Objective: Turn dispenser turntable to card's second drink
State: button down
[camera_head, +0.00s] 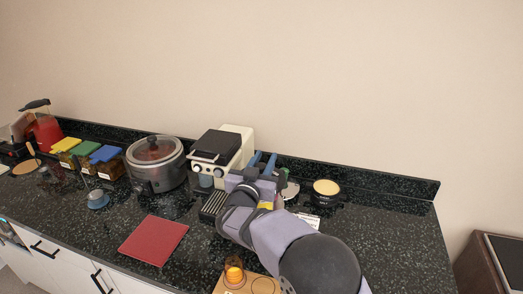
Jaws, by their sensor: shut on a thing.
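My gripper (263,162), with two blue fingers, reaches over the counter beside a cream and black machine (236,145). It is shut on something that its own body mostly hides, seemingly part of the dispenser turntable. A pale rounded piece (290,190), perhaps the turntable's edge, shows just right of the gripper. A yellow patch (266,205) shows below the gripper. A small white card (309,219) with print too small to read lies right of my arm. Which drink faces front cannot be told.
A black pot with pale contents (326,190) stands right of the gripper. A lidded steel cooker (156,163), several colour-lidded boxes and a red blender (44,130) stand left. A red mat (153,240) lies in front. An orange glass (234,270) stands on a wooden board near the front.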

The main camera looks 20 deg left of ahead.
jog(key=m+h+p, duration=0.1)
jog(key=h, duration=0.1)
jog(key=d+m+h+p, duration=0.1)
jog(key=m+h, duration=0.1)
jog(key=h, duration=0.1)
jog(key=shift+r+m+g+h, duration=0.15)
jog(key=shift+m+g+h, duration=0.15)
jog(key=shift+g, duration=0.1)
jog(key=shift+s+d+m+g+h+p, duration=0.1)
jog(key=shift+d+m+g+h+p, duration=0.1)
jog(key=shift+m+h, duration=0.3)
jog(key=shift+s+d+m+g+h+p, duration=0.1)
jog(key=shift+d+m+g+h+p, duration=0.15)
jog(key=shift+h, duration=0.45)
jog(key=shift+m+g+h, duration=0.25)
jog(key=shift+m+h, duration=0.1)
jog(key=shift+h, duration=0.05)
jog(key=shift+r, duration=0.1)
